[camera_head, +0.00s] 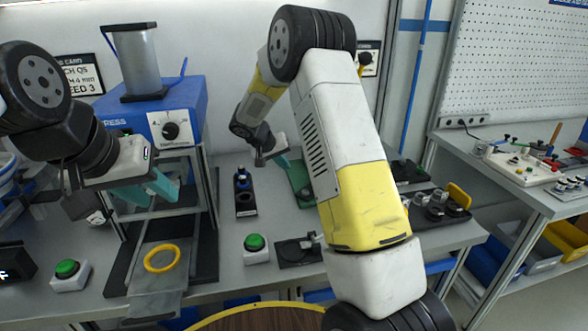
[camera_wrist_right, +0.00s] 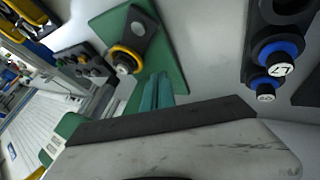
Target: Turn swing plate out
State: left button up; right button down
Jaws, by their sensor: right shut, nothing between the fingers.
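A dark grey plate (camera_wrist_right: 141,30) lies over a green base (camera_wrist_right: 172,62) in the right wrist view. A yellow ring (camera_wrist_right: 121,50) surrounds a round pale part at its lower end. In the head view the green base (camera_head: 299,178) is mostly hidden behind my right arm. My right gripper (camera_wrist_right: 158,90) is shut and empty, its teal fingers together over the green base's edge and apart from the ring. It also shows in the head view (camera_head: 286,165). My left gripper (camera_head: 160,193) is open and empty before the blue press.
A pale plate with a yellow ring (camera_head: 161,258) lies before the blue press (camera_head: 180,112). Green buttons (camera_head: 66,268) (camera_head: 255,242) stand near the front edge. A holder with blue-collared pieces (camera_head: 243,190) stands left of the green base. A dark fixture (camera_head: 297,250) lies nearer the front.

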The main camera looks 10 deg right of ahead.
jog(key=x, duration=0.9)
jog(key=shift+d+f, duration=0.15)
jog(key=shift+f, duration=0.05)
jog(key=d, duration=0.3)
jog(key=shift+w+d+f, duration=0.15)
jog(key=shift+w+f, duration=0.05)
jog(key=shift+d, duration=0.45)
